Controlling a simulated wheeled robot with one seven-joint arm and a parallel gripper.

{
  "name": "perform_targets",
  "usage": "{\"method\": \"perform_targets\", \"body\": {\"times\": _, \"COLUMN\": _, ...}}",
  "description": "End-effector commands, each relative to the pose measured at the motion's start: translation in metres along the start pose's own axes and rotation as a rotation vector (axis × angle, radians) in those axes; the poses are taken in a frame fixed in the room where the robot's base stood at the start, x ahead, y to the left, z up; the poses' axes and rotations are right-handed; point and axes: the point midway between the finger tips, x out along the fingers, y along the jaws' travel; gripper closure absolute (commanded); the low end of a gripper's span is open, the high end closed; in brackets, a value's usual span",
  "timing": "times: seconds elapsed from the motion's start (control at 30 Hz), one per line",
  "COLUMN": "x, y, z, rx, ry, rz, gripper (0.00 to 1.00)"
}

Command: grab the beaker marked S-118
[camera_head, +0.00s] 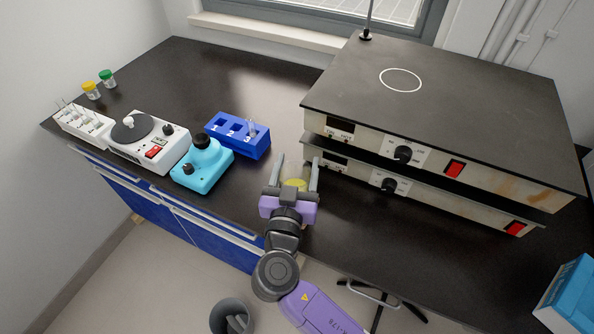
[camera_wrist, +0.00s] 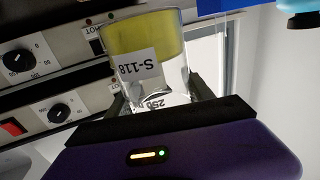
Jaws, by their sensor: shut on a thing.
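The beaker marked S-118 (camera_wrist: 147,62) is clear glass with yellow content and a white label, and it shows upside down in the wrist view. In the head view the beaker (camera_head: 295,185) sits between the fingers near the front of the dark bench, left of the hotplates. My gripper (camera_head: 296,178) is shut on the beaker, with a finger on each side. In the wrist view my gripper (camera_wrist: 160,98) covers part of the beaker's lower portion. I cannot tell whether the beaker touches the bench.
Two stacked hotplates (camera_head: 430,110) stand close on the right. A blue numbered rack (camera_head: 237,136), a light-blue device (camera_head: 202,163), a white stirrer (camera_head: 147,143) and a white vial rack (camera_head: 83,124) stand to the left. Two capped jars (camera_head: 91,90) are at far left. The back bench is clear.

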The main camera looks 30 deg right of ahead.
Motion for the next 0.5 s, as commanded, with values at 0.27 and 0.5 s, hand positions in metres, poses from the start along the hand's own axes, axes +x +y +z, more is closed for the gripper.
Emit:
{"method": "perform_targets", "body": {"times": 0.27, "x": 0.000, "y": 0.000, "z": -0.036, "rx": 0.004, "ry": 0.003, "rz": 0.000, "gripper": 0.90}}
{"method": "perform_targets", "body": {"times": 0.5, "x": 0.000, "y": 0.000, "z": -0.067, "rx": 0.004, "ry": 0.004, "rz": 0.001, "gripper": 0.90}}
